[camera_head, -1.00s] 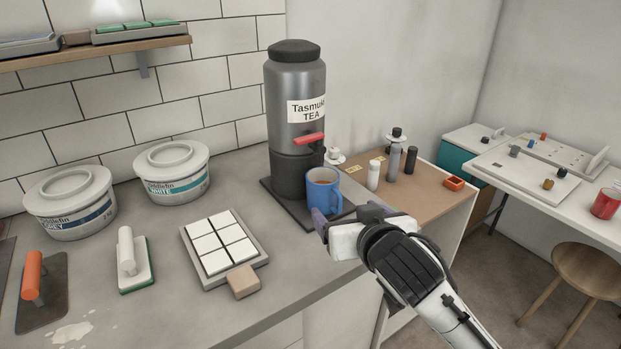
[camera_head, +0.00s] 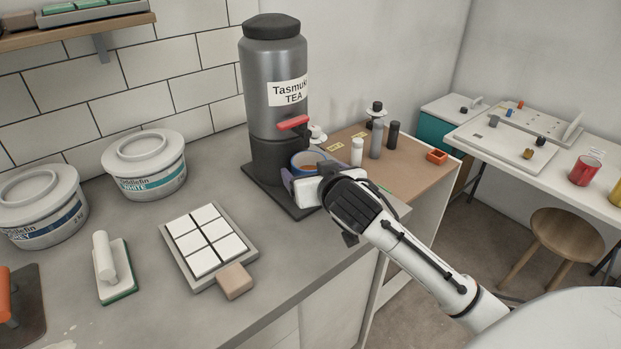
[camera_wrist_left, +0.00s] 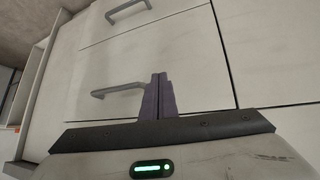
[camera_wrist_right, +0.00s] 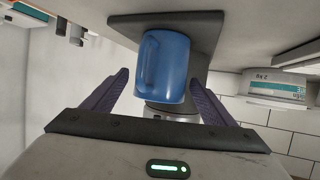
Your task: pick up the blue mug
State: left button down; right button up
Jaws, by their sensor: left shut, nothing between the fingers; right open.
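The blue mug (camera_head: 308,160) stands upright on the dark base plate of the tea urn (camera_head: 275,90), under its red tap. In the head view my right gripper hides most of it. My right gripper (camera_head: 300,180) is open, with its fingers on either side of the mug. In the right wrist view the whole mug (camera_wrist_right: 165,68) shows between the two purple fingers (camera_wrist_right: 160,90), with gaps on both sides and its handle facing the camera. My left gripper (camera_wrist_left: 158,90) is shut and empty in front of pale drawer fronts; it is outside the head view.
A tray of white tiles (camera_head: 208,245) with a tan block (camera_head: 235,281) lies left of the urn on the grey counter. White tubs (camera_head: 145,165) stand farther left. Bottles (camera_head: 376,139) and an orange box (camera_head: 437,156) stand on the brown surface at right.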

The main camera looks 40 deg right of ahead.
jog(key=shift+x, duration=0.75)
jog(key=c, duration=1.3)
jog(key=shift+r, duration=0.15)
jog(key=c, duration=0.4)
jog(key=shift+o, duration=0.2)
jog(key=shift+r, duration=0.15)
